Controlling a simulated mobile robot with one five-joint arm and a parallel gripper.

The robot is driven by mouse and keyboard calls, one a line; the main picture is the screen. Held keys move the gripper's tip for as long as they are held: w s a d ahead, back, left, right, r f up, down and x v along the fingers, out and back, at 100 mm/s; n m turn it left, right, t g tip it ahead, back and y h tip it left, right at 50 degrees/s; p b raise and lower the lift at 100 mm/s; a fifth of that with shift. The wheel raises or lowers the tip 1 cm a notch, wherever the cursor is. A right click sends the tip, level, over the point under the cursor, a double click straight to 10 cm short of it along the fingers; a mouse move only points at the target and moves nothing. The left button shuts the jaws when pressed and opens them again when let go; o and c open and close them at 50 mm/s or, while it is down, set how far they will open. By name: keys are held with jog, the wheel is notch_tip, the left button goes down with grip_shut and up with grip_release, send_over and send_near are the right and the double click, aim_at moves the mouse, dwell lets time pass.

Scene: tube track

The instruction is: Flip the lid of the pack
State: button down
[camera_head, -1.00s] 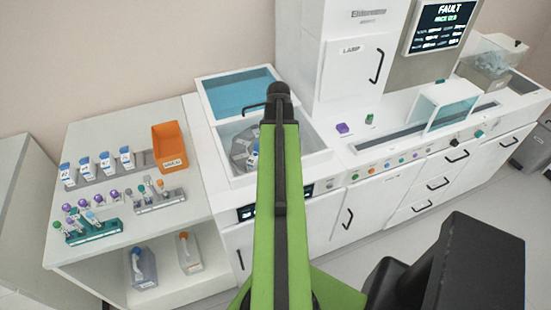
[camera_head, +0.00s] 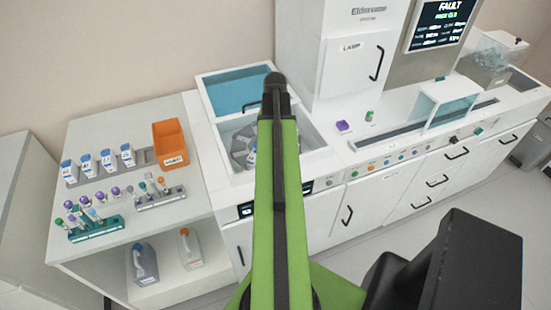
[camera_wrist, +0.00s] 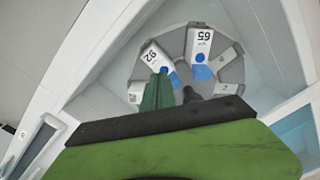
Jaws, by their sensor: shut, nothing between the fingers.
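In the wrist view, white packs sit in a round grey carousel (camera_wrist: 230,72) inside a white well. A pack marked 92 (camera_wrist: 153,54) stands on the left, and a pack marked 65 (camera_wrist: 199,43) stands right of it. Both show a round blue spot and a blue patch toward the carousel's middle. The teal finger overlaps the inner end of pack 92; contact cannot be told. In the head view, my arm hides the gripper and most of the carousel (camera_head: 238,150).
The white well wall (camera_head: 222,137) surrounds the carousel, with a blue panel (camera_head: 238,92) behind. On the left, a bench holds several white packs (camera_head: 107,158), an orange bin (camera_head: 170,142) and tube racks (camera_head: 97,229). A tall lamp cabinet (camera_head: 350,65) stands right of the well.

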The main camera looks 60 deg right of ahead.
jog(key=w+d, duration=0.4)
jog(key=w, duration=0.1)
dwell(0.7)
jog(key=shift+w+a+f, duration=0.1)
jog(key=shift+f+b, duration=1.9)
jog(key=shift+b, duration=0.1)
jog(key=shift+r, duration=0.1)
